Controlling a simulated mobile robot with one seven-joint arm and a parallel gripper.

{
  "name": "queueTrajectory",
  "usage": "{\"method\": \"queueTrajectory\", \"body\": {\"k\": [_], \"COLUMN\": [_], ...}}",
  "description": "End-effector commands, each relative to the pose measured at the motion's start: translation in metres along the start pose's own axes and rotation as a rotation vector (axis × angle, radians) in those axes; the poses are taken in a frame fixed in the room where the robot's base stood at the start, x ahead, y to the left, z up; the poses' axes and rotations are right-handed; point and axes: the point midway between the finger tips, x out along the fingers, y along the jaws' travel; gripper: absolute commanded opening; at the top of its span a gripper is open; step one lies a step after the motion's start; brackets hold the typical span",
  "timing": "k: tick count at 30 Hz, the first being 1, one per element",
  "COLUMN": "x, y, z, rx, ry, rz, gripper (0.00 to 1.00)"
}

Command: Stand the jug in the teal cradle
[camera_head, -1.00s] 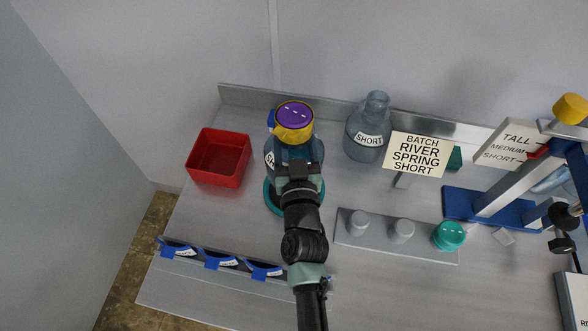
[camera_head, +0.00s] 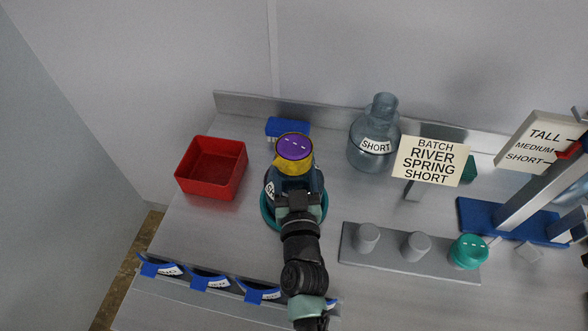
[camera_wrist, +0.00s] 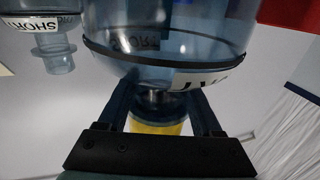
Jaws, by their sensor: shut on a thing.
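The jug (camera_head: 273,186) is translucent blue with a yellow collar (camera_head: 294,165), a purple cap (camera_head: 294,147) and a partly hidden label. It looks upright over the teal cradle (camera_head: 266,213), whose ring shows around its lower part. I cannot tell whether its base touches the cradle. My gripper (camera_head: 297,201) is in front of the jug and hides part of it. In the wrist view the fingers of my gripper (camera_wrist: 158,108) are shut on the jug near its neck, between the body (camera_wrist: 170,35) and the yellow collar (camera_wrist: 157,128).
A red bin (camera_head: 212,168) stands left and a blue block (camera_head: 287,127) behind the jug. Another jug marked SHORT (camera_head: 374,140) and a sign reading BATCH RIVER SPRING SHORT (camera_head: 431,161) stand right. A grey pegged rack (camera_head: 390,257) holds a teal cap (camera_head: 468,252). Blue-tabbed holders (camera_head: 208,280) line the front.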

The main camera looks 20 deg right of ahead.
Motion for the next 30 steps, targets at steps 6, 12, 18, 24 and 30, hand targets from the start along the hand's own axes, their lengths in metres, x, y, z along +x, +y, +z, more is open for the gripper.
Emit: {"method": "queueTrajectory", "body": {"k": [6,12,18,24,30], "x": [0.0,0.0,0.0,0.0,-0.027], "y": [0.0,0.0,0.0,0.0,0.0], "z": [0.0,0.002,0.002,-0.004,-0.001], "rx": [0.0,0.0,0.0,0.0,0.0], "ry": [0.003,0.0,0.0,0.0,-0.002], "rz": [0.001,0.0,0.0,0.0,0.0], "gripper": [0.0,0.92,0.97,0.97,0.97]}}
